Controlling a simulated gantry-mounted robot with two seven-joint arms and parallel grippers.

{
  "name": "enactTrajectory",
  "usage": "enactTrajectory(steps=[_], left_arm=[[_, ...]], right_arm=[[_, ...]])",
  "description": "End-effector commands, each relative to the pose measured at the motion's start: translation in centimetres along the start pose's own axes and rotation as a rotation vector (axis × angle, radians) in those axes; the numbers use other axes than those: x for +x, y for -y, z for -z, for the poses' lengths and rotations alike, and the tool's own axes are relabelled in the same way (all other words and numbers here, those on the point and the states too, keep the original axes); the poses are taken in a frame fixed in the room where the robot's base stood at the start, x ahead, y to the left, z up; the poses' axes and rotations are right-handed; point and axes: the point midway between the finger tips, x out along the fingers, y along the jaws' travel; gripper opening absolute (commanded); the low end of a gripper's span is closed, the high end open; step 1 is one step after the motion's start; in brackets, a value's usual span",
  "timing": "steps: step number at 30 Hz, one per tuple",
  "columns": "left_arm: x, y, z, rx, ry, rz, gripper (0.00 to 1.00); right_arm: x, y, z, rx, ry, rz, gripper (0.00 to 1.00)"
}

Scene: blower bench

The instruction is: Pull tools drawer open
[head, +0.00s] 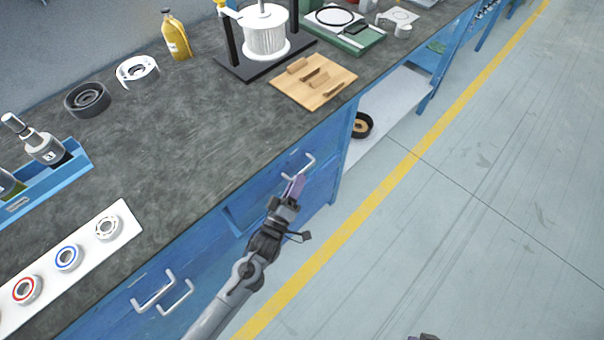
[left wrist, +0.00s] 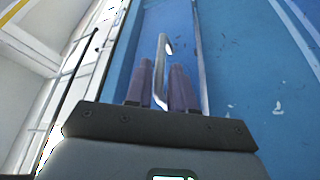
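My left gripper (head: 295,187) is at the upper drawer on the right of the blue bench front. This drawer's light metal handle (head: 304,163) shows just beyond the purple fingertips. In the left wrist view, the handle (left wrist: 161,70) runs between the two fingers of the left gripper (left wrist: 162,85). The fingers are close together, with little or no gap beside the handle. The drawer front (head: 322,158) appears flush or nearly so; the arm hides part of it. No label naming the tools drawer is readable. Only a dark tip of my right gripper (head: 425,337) shows at the bottom edge.
Two more handles (head: 153,291) are on drawers at the lower left. A wooden board (head: 325,92), a spool stand (head: 262,66) and a white strip with rings (head: 45,280) lie on the dark worktop (head: 190,130). The floor (head: 470,230) to the right is clear.

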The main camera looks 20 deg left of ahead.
Motion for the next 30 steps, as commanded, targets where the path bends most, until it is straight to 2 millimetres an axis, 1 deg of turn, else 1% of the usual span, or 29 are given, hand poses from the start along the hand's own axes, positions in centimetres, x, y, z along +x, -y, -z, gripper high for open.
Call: enactTrajectory(steps=[1, 3, 9, 14, 20, 21, 25, 26, 30], left_arm=[[0.8, 0.1, -0.1, 0.000, -0.001, -0.002, 0.23], [1.7, 0.1, -0.1, 0.000, -0.001, -0.001, 0.23], [3.4, 0.1, -0.1, 0.000, 0.000, 0.000, 0.23], [3.8, 0.0, 0.0, 0.000, 0.001, 0.001, 0.23], [3.8, 0.0, 0.0, 0.000, 0.001, 0.002, 0.23], [3.8, 0.0, 0.0, 0.000, 0.001, 0.002, 0.22], [3.8, 0.0, 0.0, 0.000, 0.001, 0.002, 0.02], [3.8, 0.0, 0.0, 0.000, 0.001, 0.002, 0.00], [3.8, 0.0, 0.0, 0.000, 0.001, 0.001, 0.00]], right_arm=[[0.5, 0.1, -0.2, 0.001, 0.000, 0.001, 0.00], [0.8, 0.1, -0.2, 0.002, 0.000, 0.002, 0.00], [1.2, 0.1, -0.4, 0.002, 0.001, 0.002, 0.00], [1.3, 0.1, -0.4, 0.002, 0.001, 0.001, 0.00], [1.3, 0.0, -0.5, -0.003, 0.002, -0.002, 0.00], [1.3, 0.0, -0.5, -0.004, 0.002, -0.003, 0.00], [1.3, -0.1, -0.5, -0.007, 0.003, -0.005, 0.00], [1.3, -0.1, -0.5, -0.008, 0.003, -0.006, 0.00], [1.3, -0.1, -0.5, -0.008, 0.003, -0.006, 0.00]])
